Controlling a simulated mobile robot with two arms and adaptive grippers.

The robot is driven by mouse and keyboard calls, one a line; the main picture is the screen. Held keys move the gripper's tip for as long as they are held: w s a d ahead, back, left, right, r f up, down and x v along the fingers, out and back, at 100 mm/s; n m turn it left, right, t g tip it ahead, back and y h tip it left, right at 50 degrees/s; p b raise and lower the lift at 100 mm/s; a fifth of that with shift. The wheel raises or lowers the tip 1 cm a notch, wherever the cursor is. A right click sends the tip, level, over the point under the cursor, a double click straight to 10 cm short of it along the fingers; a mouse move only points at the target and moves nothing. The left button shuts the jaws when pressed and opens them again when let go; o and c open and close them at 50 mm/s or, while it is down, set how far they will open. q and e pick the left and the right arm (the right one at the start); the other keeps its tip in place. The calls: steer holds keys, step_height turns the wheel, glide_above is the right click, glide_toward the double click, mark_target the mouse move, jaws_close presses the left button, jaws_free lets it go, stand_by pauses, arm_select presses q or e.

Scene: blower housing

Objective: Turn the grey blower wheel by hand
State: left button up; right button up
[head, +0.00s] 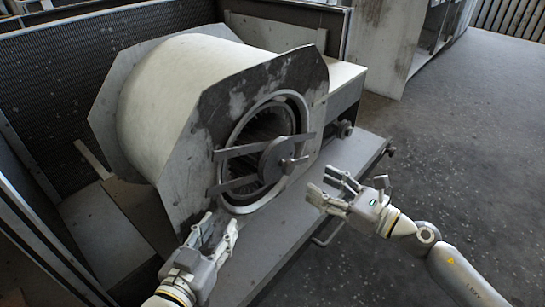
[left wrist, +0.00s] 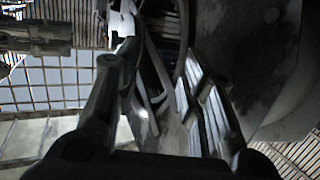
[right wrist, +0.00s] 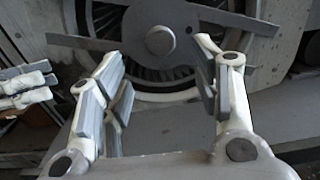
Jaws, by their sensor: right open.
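The grey blower wheel sits inside the round opening of the housing (head: 170,110); its vanes (head: 262,125) show between two flat bars. A round hub disc (head: 278,160) with a shaft end sits in front of it. In the right wrist view the vanes (right wrist: 105,18) and the disc (right wrist: 163,30) lie beyond my fingers. My right gripper (head: 328,188) is open and empty, to the right of the opening and apart from it. My left gripper (head: 219,226) is open and empty below the opening's lower left; whether it touches the housing I cannot tell.
The housing stands on a grey bench (head: 345,155) with a knob-like fitting (head: 343,129) at its right. A dark mesh panel (head: 60,90) stands behind. Two flat bars (head: 235,183) cross the opening. The floor (head: 450,130) at the right is clear.

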mark_target(291, 167)
steer(key=x, duration=1)
steer(key=shift+w+a, duration=0.15)
steer(key=shift+a, duration=0.05)
jaws_close()
